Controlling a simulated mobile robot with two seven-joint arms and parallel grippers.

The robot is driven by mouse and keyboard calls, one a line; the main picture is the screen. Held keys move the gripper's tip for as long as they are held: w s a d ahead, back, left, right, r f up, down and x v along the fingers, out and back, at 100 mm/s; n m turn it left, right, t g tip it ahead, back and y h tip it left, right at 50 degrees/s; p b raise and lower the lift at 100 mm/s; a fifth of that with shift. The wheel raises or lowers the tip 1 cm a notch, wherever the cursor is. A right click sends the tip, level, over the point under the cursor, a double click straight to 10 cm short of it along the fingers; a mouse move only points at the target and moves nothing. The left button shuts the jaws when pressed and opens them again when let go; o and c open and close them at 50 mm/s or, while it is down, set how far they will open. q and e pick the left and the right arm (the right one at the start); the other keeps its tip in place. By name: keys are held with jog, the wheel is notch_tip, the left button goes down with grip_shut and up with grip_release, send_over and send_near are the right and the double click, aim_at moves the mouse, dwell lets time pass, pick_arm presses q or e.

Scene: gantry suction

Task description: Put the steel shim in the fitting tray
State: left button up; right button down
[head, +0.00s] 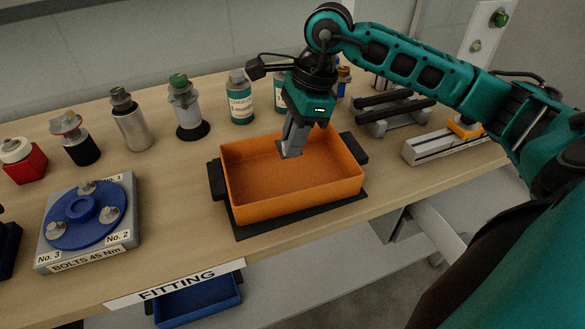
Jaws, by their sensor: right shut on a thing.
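The orange tray (335,185) sits on a dark mat on the bench, and its inside looks empty. My right gripper (291,150) points down over the tray, its tips above the tray floor. It is shut on a small flat grey piece, which looks like the steel shim; the fingers hide much of it, and its edges blend with them. A white "FITTING" label (178,284) is on the bench's front edge, left of the tray. My left gripper is not in view.
A blue flange on a plate (82,218) stands left of the tray. Several bottles and canisters (130,122) line the back. A rail block (440,143) and dark bars (395,108) lie at right. A blue bin (198,300) is below the bench edge.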

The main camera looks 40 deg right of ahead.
aim_at(288, 184)
jog(key=shift+f, duration=3.95)
jog(key=shift+f+b, duration=0.2)
jog(key=shift+b, duration=0.1)
jog(key=c, duration=1.1)
grip_release()
jog(key=shift+r, duration=0.1)
jog(key=v, duration=1.2)
jog(key=shift+r, duration=0.1)
